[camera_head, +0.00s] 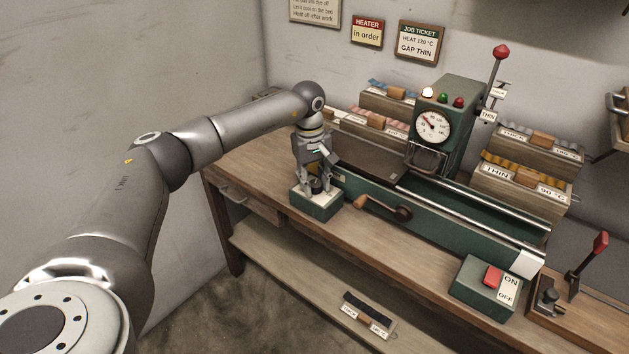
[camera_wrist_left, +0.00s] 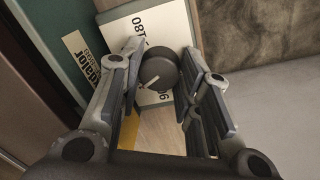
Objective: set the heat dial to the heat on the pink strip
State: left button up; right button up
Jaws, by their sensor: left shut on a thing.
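My left gripper (camera_head: 316,182) points down over the heat dial's green box (camera_head: 318,206) at the left end of the bench. In the left wrist view its fingers stand on both sides of the dark round dial knob (camera_wrist_left: 159,72), and it is shut on the knob. A pale pointer line shows on the knob. The white scale plate (camera_wrist_left: 122,32) shows "180" at one side; another number is partly covered by the knob. A rack with pink strips (camera_head: 376,119) stands behind the gripper; its label is too small to read. My right gripper is not in view.
The green winding machine (camera_head: 455,215) with a crank (camera_head: 385,208) and gauge (camera_head: 432,126) stands right of the dial. More strip racks (camera_head: 525,185), an ON/OFF box (camera_head: 484,288) and a lever (camera_head: 588,262) are farther right.

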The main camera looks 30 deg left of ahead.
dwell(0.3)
pick_arm(q)
jog(key=o, duration=1)
jog(key=r, duration=1.2)
jog(key=shift+s+a, duration=0.25)
jog(key=shift+s, duration=0.1)
